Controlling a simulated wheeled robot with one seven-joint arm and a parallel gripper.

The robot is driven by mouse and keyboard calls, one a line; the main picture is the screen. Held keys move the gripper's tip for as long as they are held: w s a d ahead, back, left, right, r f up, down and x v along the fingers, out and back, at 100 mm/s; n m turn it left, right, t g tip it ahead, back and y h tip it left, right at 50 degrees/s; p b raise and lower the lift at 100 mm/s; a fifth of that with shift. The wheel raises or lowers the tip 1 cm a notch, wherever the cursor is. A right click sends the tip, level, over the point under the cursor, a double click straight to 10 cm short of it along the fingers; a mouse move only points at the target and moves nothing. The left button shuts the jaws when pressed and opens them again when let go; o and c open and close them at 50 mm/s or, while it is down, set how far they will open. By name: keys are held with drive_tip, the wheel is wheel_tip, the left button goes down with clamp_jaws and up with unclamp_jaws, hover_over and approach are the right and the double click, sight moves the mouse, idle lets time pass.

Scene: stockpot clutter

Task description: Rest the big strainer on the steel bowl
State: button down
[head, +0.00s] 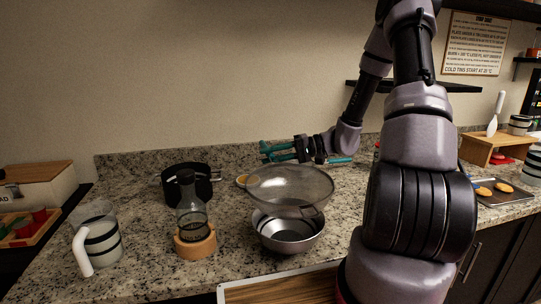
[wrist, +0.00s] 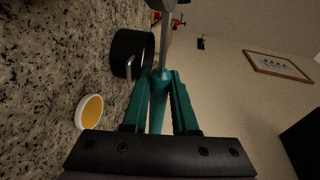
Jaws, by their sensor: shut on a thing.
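The big strainer (head: 290,187), a wide grey mesh bowl, is over the steel bowl (head: 290,236) in the head view. Its underside overlaps the bowl's far rim; I cannot tell whether they touch. Its front lug shows above the bowl's opening. My gripper (head: 268,151) comes in from the right behind the strainer, its teal fingers at the strainer's far left. In the wrist view my gripper (wrist: 158,98) is shut on the strainer's teal handle, and a grey shaft (wrist: 168,25) runs out of the top.
A black pot (head: 185,185) and a small yellow-filled dish (head: 241,181) stand at the left behind a glass carafe (head: 190,215) on a wooden base. A striped jug (head: 102,240) is farther left. A wooden board (head: 280,290) lies in front. A baking tray (head: 500,191) is right.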

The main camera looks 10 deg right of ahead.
drive_tip(key=shift+f, duration=4.55)
drive_tip(key=c, duration=0.5)
unclamp_jaws()
drive_tip(key=shift+c, duration=0.2)
drive_tip(key=shift+d, duration=0.15)
drive_tip(key=v, duration=1)
drive_tip(key=shift+d, duration=0.25)
drive_tip(key=shift+s+r, duration=0.1)
